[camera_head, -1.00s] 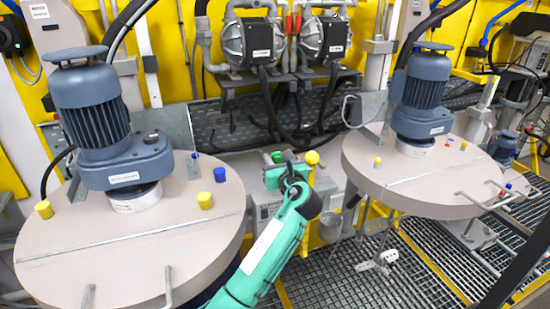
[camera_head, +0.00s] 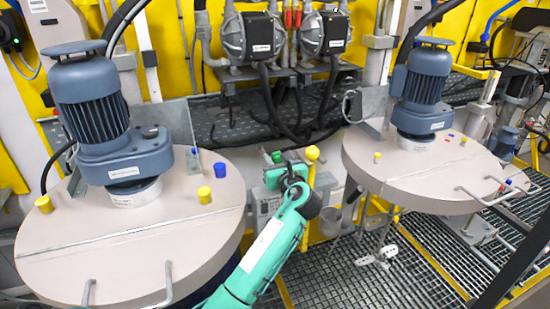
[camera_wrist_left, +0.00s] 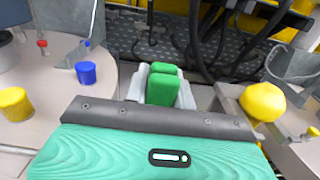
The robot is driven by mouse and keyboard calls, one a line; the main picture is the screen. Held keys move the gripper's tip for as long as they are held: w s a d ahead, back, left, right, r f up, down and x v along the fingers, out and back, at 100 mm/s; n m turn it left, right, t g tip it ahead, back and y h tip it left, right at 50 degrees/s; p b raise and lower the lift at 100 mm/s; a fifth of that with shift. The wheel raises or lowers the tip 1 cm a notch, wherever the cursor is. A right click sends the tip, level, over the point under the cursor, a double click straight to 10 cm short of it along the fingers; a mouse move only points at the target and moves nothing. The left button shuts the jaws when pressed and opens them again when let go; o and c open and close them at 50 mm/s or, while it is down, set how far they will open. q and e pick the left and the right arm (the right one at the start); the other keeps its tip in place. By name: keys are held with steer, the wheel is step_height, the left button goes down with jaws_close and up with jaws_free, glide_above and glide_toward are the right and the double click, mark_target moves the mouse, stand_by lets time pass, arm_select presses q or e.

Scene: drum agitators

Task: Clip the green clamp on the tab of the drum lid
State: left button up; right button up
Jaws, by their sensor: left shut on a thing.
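The green clamp (camera_head: 277,157) is in my left gripper (camera_head: 280,172), above the gap between two round beige drum lids. In the left wrist view the green clamp (camera_wrist_left: 161,85) sits between the grey fingers of the left gripper (camera_wrist_left: 160,95), shut on it. The left drum lid (camera_head: 100,260) is to the left of the gripper, and the right drum lid (camera_head: 375,185) is to its right. The clamp appears clear of both. I cannot make out which part of a lid is the tab. My right gripper is not in view.
A yellow knob (camera_head: 312,154) stands close to the right of my left gripper. Blue motors (camera_head: 95,110) rise from both lids, with yellow (camera_head: 204,195) and blue (camera_head: 219,172) caps on the left lid. Pumps and hoses (camera_head: 252,40) are behind; floor grating (camera_head: 340,275) is below.

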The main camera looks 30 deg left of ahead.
arm_select(q)
steer(key=o, duration=1.1)
steer(key=shift+f, duration=0.1)
